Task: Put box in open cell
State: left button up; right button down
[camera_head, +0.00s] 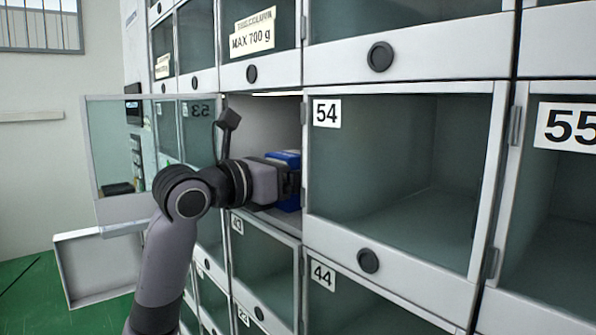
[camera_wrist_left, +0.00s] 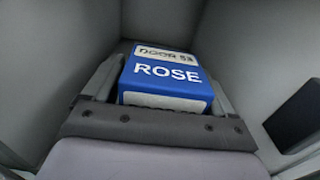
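The blue box (camera_wrist_left: 168,80), labelled "ROSE" and "DOOR 53", sits between the fingers of my left gripper (camera_wrist_left: 165,92) in the left wrist view. The fingers lie close along both its sides, and the gripper looks shut on it. In the head view, the left gripper (camera_head: 285,182) is inside the open cell (camera_head: 262,125), with bits of the blue box (camera_head: 288,157) showing above and below it. The cell's glass door (camera_head: 125,150), with a mirrored "53", is swung out to the left. Whether the box touches the cell floor is hidden. My right gripper is out of view.
Closed cell 54 (camera_head: 400,170) is directly right of the open cell, and cell 55 (camera_head: 560,190) is farther right. Closed cells also lie above and below. A second open door or flap (camera_head: 98,265) hangs at the lower left. Inside, grey walls surround the gripper.

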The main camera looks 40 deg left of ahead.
pick_arm(q)
jog(key=shift+r, duration=0.1)
jog(key=shift+r, duration=0.2)
jog(key=s+a+b, duration=0.1)
jog(key=s+b, duration=0.3)
jog(key=s, duration=0.8)
jog(key=shift+f, duration=0.1)
dwell(0.3)
